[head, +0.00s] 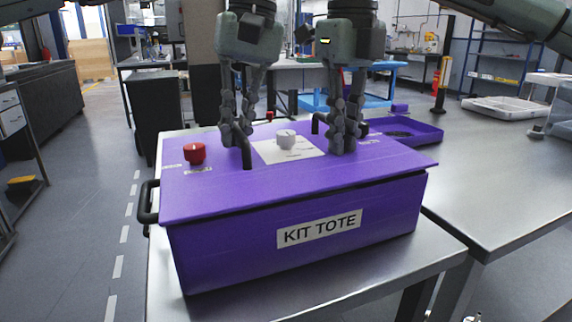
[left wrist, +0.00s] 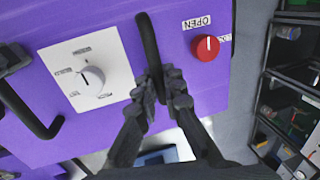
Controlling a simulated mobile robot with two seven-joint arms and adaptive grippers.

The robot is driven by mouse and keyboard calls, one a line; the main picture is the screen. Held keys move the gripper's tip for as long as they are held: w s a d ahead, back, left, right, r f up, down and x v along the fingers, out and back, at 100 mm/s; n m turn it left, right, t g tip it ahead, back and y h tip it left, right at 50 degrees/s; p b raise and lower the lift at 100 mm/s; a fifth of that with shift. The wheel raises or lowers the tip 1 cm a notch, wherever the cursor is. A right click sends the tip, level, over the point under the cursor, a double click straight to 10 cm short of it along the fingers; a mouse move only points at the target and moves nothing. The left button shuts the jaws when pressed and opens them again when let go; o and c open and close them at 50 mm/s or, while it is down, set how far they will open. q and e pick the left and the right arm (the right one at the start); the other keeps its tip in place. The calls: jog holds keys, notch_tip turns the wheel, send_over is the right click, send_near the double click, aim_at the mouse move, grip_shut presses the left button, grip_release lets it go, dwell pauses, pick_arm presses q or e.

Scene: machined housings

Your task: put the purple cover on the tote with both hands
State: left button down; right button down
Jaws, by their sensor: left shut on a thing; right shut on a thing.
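The purple cover (head: 215,200) lies over the purple tote (head: 235,252), which is labelled KIT TOTE. A dark line shows between them along the front right; I cannot tell if the cover rests fully on the rim. The cover bears a red knob (head: 195,153), a white dial (head: 286,139) on a white plate, and two black bar handles. My left gripper (head: 243,135) is shut on the left handle (head: 246,155), also seen in the left wrist view (left wrist: 150,45). My right gripper (head: 343,143) is shut on the right handle (head: 316,121), mostly hidden by its fingers.
The tote stands on a metal table (head: 330,275), with a black side handle (head: 147,203) at its left. A purple tray (head: 425,134) lies behind right. A metal bench (head: 500,180) is mostly clear, with a white tray (head: 505,108) at its back.

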pick_arm(q)
jog(key=shift+d+f, duration=0.1)
jog(key=shift+f, duration=0.15)
pick_arm(e)
jog(key=shift+a+f, duration=0.1)
jog(key=shift+f, duration=0.25)
pick_arm(q)
jog(key=c, duration=1.6)
grip_release()
jog(key=shift+c, duration=0.2)
pick_arm(e)
jog(key=c, duration=1.6)
grip_release()
jog(key=shift+r, duration=0.2)
pick_arm(q)
notch_tip(320, 180, up, 12)
jog(key=w+d, duration=0.1)
jog(key=d, duration=0.1)
jog(key=shift+f, duration=0.2)
pick_arm(e)
notch_tip(320, 180, up, 12)
jog(key=shift+f, duration=0.15)
